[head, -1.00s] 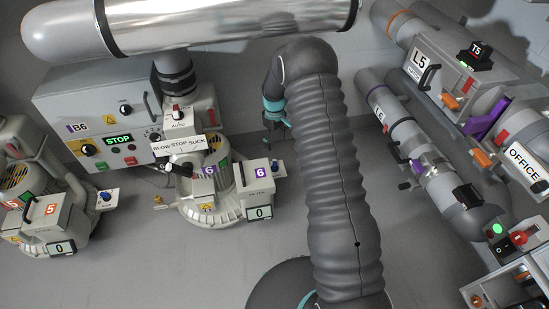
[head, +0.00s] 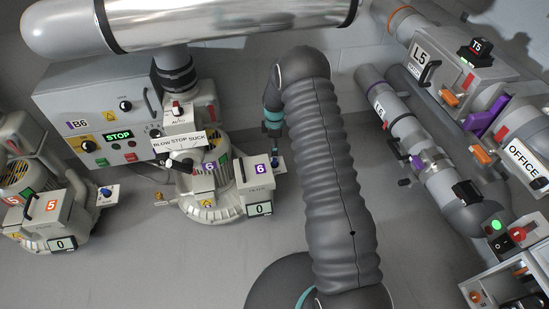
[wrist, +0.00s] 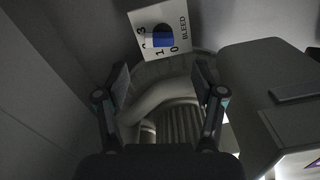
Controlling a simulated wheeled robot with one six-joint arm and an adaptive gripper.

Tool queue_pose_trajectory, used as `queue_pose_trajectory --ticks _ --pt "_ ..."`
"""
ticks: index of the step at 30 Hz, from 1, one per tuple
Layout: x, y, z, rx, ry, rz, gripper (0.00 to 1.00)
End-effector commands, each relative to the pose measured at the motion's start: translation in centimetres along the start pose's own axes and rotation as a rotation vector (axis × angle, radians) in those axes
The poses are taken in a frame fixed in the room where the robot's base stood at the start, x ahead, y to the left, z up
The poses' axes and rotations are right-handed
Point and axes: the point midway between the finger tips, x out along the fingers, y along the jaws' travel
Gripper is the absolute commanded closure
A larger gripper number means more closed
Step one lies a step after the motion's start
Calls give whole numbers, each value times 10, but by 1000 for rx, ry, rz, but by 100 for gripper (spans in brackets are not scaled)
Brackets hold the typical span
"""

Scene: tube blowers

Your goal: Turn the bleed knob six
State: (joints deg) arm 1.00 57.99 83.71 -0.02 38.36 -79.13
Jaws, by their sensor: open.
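The blue bleed knob six shows in the wrist view (wrist: 162,38) at the top, on a white plate (wrist: 184,25) marked BLEED with numbers. In the head view the knob is mostly hidden behind my gripper (head: 274,143), beside the grey box (head: 255,193) labelled 6. In the wrist view my gripper (wrist: 162,80) is open and empty, with a finger on each side. The knob lies beyond the fingertips and above the middle of the gap between them. I see no contact with the knob.
Blower six (head: 212,205) stands left of the box. Its BLOW STOP SUCK lever plate (head: 180,142) and the control cabinet (head: 95,105) are further left. Blower five's blue knob (head: 105,191) is at far left. Pipes (head: 405,125) line the right wall. The floor in front is clear.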

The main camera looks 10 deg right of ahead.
Motion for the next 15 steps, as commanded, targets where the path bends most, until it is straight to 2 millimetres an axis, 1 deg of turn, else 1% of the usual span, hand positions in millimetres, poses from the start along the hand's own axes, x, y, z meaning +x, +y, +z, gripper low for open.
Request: queue_pose_trajectory --ticks 1,7,12,15 --pt "10 0 0 0 0 -2 31" --pt "46 0 0 1 0 -1 31" --pt "68 0 0 1 0 0 31" --pt "76 0 0 1 0 1 31"
